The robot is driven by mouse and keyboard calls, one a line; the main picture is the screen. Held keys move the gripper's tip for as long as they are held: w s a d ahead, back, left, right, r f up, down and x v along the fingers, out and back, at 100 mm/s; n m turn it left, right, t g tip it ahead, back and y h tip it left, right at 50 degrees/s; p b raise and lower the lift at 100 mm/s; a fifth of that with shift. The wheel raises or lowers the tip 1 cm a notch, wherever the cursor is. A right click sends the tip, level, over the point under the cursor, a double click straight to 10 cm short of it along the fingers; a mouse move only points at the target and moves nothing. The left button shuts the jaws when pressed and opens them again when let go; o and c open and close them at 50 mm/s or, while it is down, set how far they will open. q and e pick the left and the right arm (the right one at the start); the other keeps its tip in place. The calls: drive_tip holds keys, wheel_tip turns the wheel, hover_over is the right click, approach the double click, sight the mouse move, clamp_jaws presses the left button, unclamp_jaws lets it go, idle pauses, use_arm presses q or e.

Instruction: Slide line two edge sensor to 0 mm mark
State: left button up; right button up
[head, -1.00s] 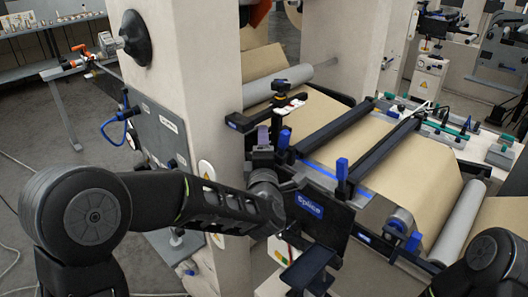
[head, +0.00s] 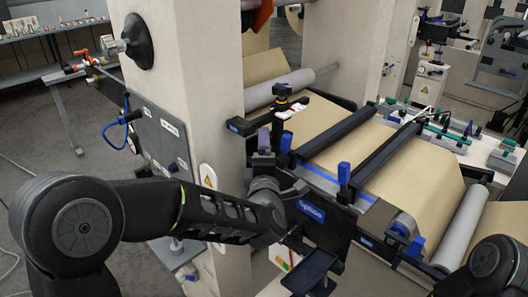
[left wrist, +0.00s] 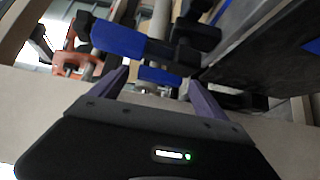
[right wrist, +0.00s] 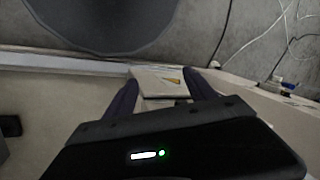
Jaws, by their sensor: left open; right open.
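A black device with a knob and a red-and-white tag (head: 283,97) stands over the brown web at its left side in the head view; it looks like the edge sensor, though its scale marks are too small to read. My left gripper (head: 273,140) is open at the web's left edge, in front of and below that device, by an upright blue handle (head: 285,141). In the left wrist view, a blue part (left wrist: 155,76) lies ahead of the open purple fingers (left wrist: 158,88), not clearly gripped. My right gripper (right wrist: 162,92) is open and empty, outside the head view.
A black plate marked Splice (head: 311,209) stands close to my left wrist. Two dark bars (head: 340,130) cross the brown web (head: 415,155). A pale machine column (head: 195,60) rises behind my left forearm.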

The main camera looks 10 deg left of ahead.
use_arm(q)
drive_tip(key=s+d+b, duration=0.1)
drive_tip(key=s, duration=0.5)
drive_tip(key=shift+s+d+b, duration=0.15)
drive_tip(key=shift+s+b, duration=0.2)
drive_tip(key=shift+s, duration=0.05)
drive_tip(key=shift+f, duration=0.1)
